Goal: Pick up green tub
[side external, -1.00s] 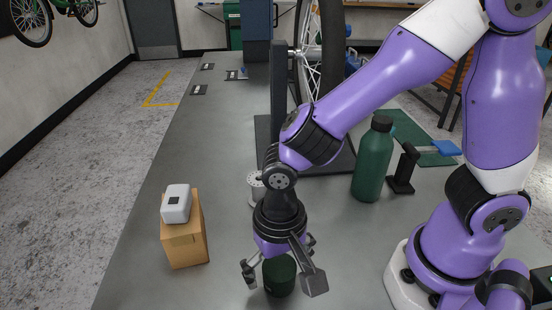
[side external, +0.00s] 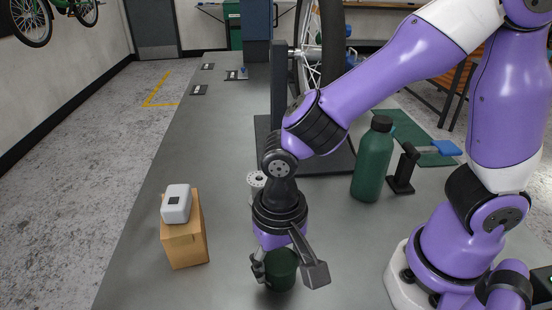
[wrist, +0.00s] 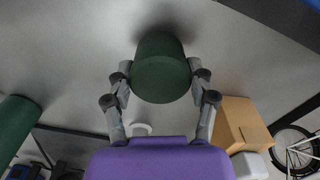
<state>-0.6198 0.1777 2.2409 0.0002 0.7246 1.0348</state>
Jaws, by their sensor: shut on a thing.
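The green tub (side external: 282,268) is a short dark green cylinder near the front of the grey bench. It also shows in the wrist view (wrist: 161,68), between the two fingers. My gripper (side external: 287,273) points down over it and is shut on it, with a finger on each side. In the wrist view both fingertips of my gripper (wrist: 160,72) touch the tub's sides. The tub's far side is hidden, and I cannot tell whether it is clear of the bench.
A cardboard box (side external: 184,241) with a white device (side external: 176,204) on top stands to the left. A green bottle (side external: 373,160) and a black stand (side external: 404,170) are at the right. A wheel (side external: 320,50) in a stand is behind.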

